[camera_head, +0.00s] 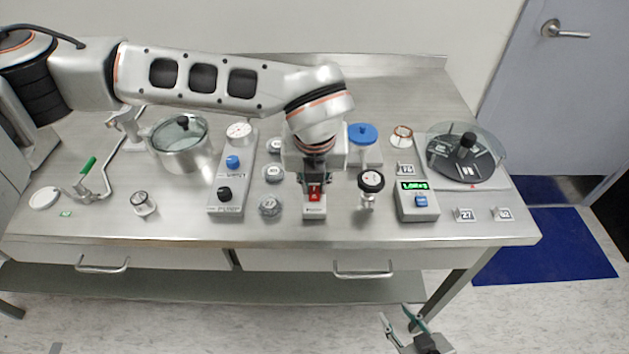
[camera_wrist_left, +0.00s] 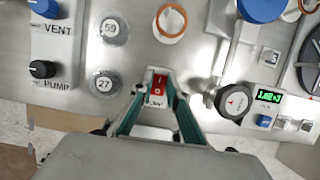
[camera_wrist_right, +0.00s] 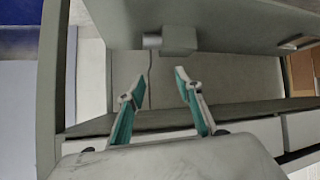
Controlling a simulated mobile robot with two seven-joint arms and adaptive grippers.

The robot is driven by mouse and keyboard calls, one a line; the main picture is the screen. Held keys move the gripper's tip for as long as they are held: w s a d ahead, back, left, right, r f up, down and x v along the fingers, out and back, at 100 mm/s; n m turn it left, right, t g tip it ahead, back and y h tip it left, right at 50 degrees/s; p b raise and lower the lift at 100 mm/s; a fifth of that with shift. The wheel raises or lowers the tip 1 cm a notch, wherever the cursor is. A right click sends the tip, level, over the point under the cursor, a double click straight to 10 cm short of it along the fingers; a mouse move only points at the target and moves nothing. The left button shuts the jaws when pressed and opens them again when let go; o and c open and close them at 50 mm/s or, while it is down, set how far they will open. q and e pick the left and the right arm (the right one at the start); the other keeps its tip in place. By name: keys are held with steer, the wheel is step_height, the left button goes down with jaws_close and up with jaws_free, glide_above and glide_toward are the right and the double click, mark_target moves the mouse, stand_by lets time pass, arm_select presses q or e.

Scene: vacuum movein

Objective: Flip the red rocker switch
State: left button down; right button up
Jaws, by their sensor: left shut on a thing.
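The red rocker switch (camera_head: 314,193) sits on a small pale block near the middle of the steel table's front part. In the left wrist view the red switch (camera_wrist_left: 157,90) shows between my left fingertips. My left gripper (camera_head: 315,182) reaches down over it from above, its fingers closed in on both sides of the switch. The fingers hide part of the block. My right gripper (camera_head: 405,318) is open and empty, low in front of the table. It also shows in the right wrist view (camera_wrist_right: 160,82), with a gap between its fingertips.
Left of the switch stands a panel (camera_head: 232,180) with blue and black knobs, then a lidded pot (camera_head: 183,150). Right of it are a round black-topped valve (camera_head: 370,182) and a box with a green display (camera_head: 417,204). Numbered discs (camera_head: 270,206) lie close by.

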arm_select(q)
steer(key=shift+s+f+t, duration=0.1)
steer(key=shift+s+t, duration=0.05)
steer(key=shift+t, duration=0.35)
arm_select(e)
steer(key=shift+w+d, duration=0.2)
steer(key=shift+w, duration=0.05)
arm_select(q)
steer(key=c, duration=2)
jaws_free()
steer(key=shift+o, duration=0.2)
arm_select(e)
steer(key=shift+w, duration=0.1)
arm_select(q)
steer(key=v, duration=1.2)
arm_select(e)
steer(key=shift+a+f, duration=0.1)
